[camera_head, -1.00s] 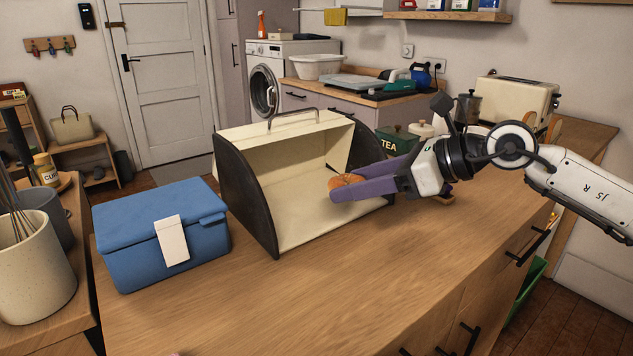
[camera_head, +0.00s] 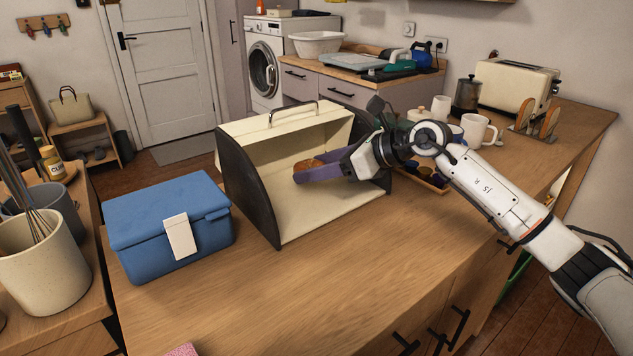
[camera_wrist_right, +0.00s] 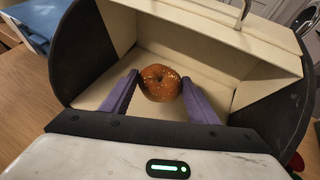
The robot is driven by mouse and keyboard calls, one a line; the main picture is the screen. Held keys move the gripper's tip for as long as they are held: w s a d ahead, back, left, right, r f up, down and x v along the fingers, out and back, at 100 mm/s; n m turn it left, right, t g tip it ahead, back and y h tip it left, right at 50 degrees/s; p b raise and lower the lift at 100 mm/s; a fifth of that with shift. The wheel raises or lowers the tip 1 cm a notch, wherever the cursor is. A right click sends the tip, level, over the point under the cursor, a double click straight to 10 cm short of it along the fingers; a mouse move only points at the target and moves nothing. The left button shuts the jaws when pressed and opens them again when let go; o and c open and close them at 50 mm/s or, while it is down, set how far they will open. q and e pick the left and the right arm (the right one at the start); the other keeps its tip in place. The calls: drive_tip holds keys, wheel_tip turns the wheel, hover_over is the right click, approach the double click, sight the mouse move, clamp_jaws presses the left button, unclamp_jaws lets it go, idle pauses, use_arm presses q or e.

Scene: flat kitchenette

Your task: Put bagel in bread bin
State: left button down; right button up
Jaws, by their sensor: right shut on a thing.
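The bread bin (camera_head: 290,205) stands open on the wooden counter, cream inside with dark curved side walls. Its open front also shows in the right wrist view (camera_wrist_right: 200,32). My right gripper (camera_head: 312,172) reaches into the bin opening from the right, its purple fingers shut on the bagel. The bagel (camera_head: 307,166) is brown with pale toppings and shows whole between the fingertips in the right wrist view (camera_wrist_right: 160,83). It appears held above the bin floor; the exact gap is hard to tell. My left gripper is not in view.
A blue lidded box (camera_head: 168,225) stands left of the bin. A beige crock (camera_head: 42,262) with a whisk is at the far left. Mugs (camera_head: 478,131) and a toaster (camera_head: 516,86) are behind my right arm. The front counter is largely clear.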

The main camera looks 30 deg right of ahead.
sight(316, 196)
wheel_tip(316, 196, down, 4)
drive_tip(key=shift+r, duration=0.15)
drive_tip(key=shift+w+f, duration=0.15)
drive_tip(key=shift+f, duration=0.05)
drive_tip(key=shift+f, duration=0.1)
drive_tip(key=shift+f, duration=0.15)
drive_tip(key=o, duration=0.6)
